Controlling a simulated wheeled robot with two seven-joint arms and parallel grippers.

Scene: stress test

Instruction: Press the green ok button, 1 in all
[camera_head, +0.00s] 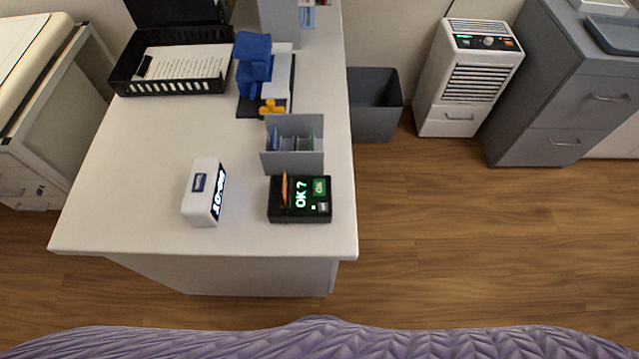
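A small black terminal (300,199) sits on the white desk near its front right corner. Its dark screen shows "OK ?" in bright letters. A small green button marked "OK" (320,187) is on the right part of its top face. A pale key (323,208) lies below the green one. An orange card-like piece (285,188) stands upright at the terminal's left side. Neither of my grippers shows in the head view.
The white desk (120,215) is clear at its front left. A white box with a lit display (204,192) stands left of the terminal. A grey divided holder (293,146) is right behind it. Farther back are a blue object (253,62) and a black tray (172,61).

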